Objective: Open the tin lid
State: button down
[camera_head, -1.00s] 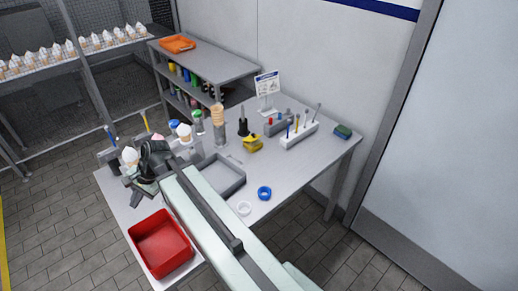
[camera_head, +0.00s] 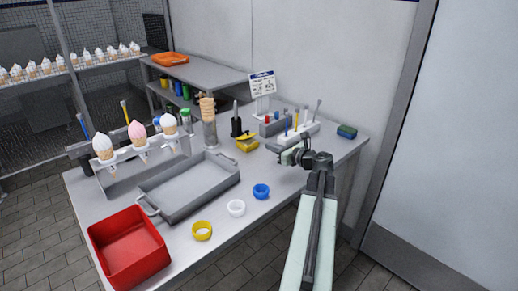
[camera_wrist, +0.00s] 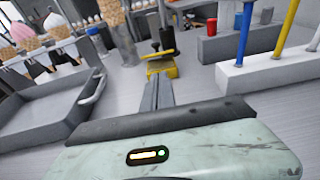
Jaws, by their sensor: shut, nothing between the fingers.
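I cannot make out a tin with certainty. Small jars stand at the back of the table, one with a green lid (camera_head: 185,113) and one with a blue lid partly hidden behind the cones. My gripper (camera_head: 284,156) is over the right part of the table, pointing left. In the wrist view its fingers (camera_wrist: 158,95) are shut with nothing between them. They point towards a yellow object (camera_wrist: 161,68), which also shows in the head view (camera_head: 247,145), by a black upright tool (camera_head: 236,124). The gripper appears apart from it.
A grey tray (camera_head: 190,208), a red bin (camera_head: 128,245) and a cone rack fill the left side. Yellow (camera_head: 202,230), white (camera_head: 236,208) and blue (camera_head: 261,191) cups line the front. A white tool block (camera_head: 300,136) stands at the back right.

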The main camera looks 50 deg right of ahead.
jog(key=w, duration=0.3)
jog(key=w+f+b, duration=0.1)
jog(key=w, duration=0.4)
jog(key=shift+w+d+f+b, duration=0.3)
jog(key=shift+w+d+f, duration=0.05)
jog(key=shift+w, duration=0.4)
jog(key=shift+a, duration=0.1)
